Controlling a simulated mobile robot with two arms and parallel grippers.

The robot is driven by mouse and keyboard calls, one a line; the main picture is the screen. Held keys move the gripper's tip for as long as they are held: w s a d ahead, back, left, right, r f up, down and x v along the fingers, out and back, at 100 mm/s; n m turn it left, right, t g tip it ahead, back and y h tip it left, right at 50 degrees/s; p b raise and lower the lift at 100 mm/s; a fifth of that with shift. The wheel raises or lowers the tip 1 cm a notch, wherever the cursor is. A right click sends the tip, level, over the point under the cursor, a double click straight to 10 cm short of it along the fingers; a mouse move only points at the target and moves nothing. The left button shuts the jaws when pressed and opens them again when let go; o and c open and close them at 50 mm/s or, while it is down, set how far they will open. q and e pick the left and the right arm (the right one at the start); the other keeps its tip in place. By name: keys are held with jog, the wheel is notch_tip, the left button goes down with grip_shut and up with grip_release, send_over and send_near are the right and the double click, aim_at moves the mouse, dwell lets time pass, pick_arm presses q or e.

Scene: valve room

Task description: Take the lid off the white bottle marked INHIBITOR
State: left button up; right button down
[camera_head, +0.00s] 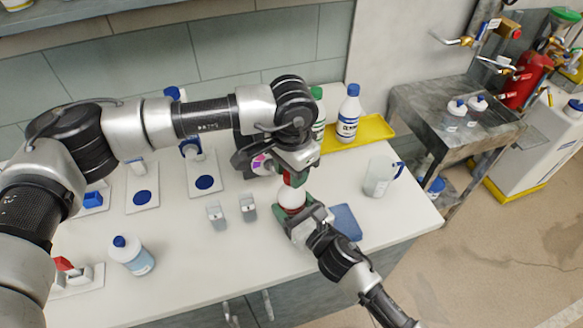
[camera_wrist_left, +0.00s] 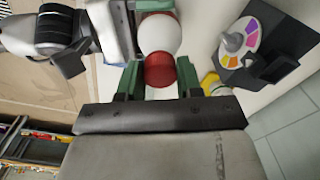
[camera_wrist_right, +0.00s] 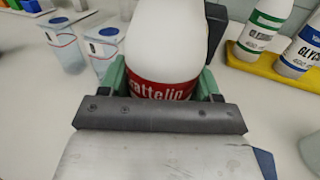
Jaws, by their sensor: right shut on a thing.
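A white bottle with a red lid stands in the middle of the bench; its white body shows in the head view (camera_head: 291,198) and the right wrist view (camera_wrist_right: 165,45). Its red label shows letters like "attelin"; I cannot read INHIBITOR on it. My right gripper (camera_head: 292,212) is shut on the bottle's body from the front. My left gripper (camera_head: 292,179) is above, its green fingers on both sides of the red lid (camera_wrist_left: 159,70) in the left wrist view. Those fingers look open, with narrow gaps beside the lid. The bottle looks upright.
A yellow tray (camera_head: 375,130) with a blue-capped bottle (camera_head: 349,115) and a green-capped bottle (camera_head: 319,122) is behind right. A clear jug (camera_head: 379,178) and a blue mat (camera_head: 346,222) are to the right. Two small containers (camera_head: 248,207) stand left. A blue-capped bottle (camera_head: 138,262) is front left.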

pick_arm(q)
jog(key=c, duration=0.5)
jog(key=n, duration=0.6)
jog(key=shift+n, duration=0.3)
jog(key=n, duration=1.4)
jog(key=shift+r+n, duration=0.1)
jog(key=shift+n, duration=0.2)
jog(key=n, duration=1.8)
jog(key=shift+n, duration=0.3)
jog(key=n, duration=1.4)
